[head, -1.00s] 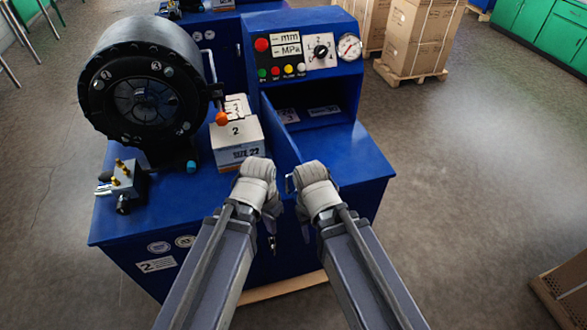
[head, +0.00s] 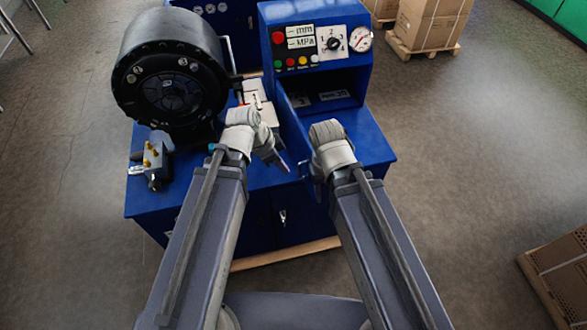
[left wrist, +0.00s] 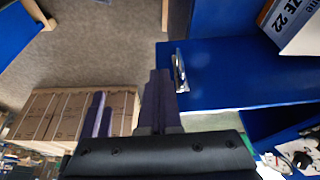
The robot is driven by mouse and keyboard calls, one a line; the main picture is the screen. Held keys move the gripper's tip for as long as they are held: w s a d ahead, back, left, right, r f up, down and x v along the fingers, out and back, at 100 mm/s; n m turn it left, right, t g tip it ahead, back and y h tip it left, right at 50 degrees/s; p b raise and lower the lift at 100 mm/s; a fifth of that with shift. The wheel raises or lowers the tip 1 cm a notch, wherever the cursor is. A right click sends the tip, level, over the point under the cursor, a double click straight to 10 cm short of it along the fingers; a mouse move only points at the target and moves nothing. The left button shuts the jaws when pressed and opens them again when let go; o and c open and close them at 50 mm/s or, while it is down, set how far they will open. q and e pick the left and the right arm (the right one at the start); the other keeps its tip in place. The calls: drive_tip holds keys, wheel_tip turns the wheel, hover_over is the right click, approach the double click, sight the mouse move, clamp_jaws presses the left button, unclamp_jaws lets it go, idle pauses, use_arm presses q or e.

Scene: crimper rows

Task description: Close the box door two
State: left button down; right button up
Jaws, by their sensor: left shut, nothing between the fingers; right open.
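The blue machine (head: 370,145) has a compartment under its control panel. Its blue door (head: 291,125) stands open, swung out toward me on the compartment's left side. In the left wrist view a blue panel (left wrist: 225,85) with a silver handle (left wrist: 180,72) lies just right of my left gripper (left wrist: 160,78). My left gripper (head: 284,166) is shut and empty, close to the left face of the door; contact cannot be told. My right gripper (head: 314,188) is open, at the right of the door's near edge, its fingers partly hidden by the wrist.
A black round crimper head (head: 172,85) stands at left, with a small valve block (head: 153,160) below it. A white box marked 22 (left wrist: 295,25) sits left of the door.

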use_arm(q)
drive_tip(key=b, duration=0.8)
approach(307, 175)
drive_tip(key=s+f, duration=0.4)
drive_tip(key=shift+w+d+r, duration=0.15)
drive_tip(key=shift+w+d, duration=0.2)
drive_tip(key=shift+d, duration=0.4)
drive_tip(key=shift+w+d+r, duration=0.1)
drive_tip(key=shift+w+d, duration=0.2)
drive_tip(key=shift+d, duration=0.45)
drive_tip(key=shift+w+d, duration=0.1)
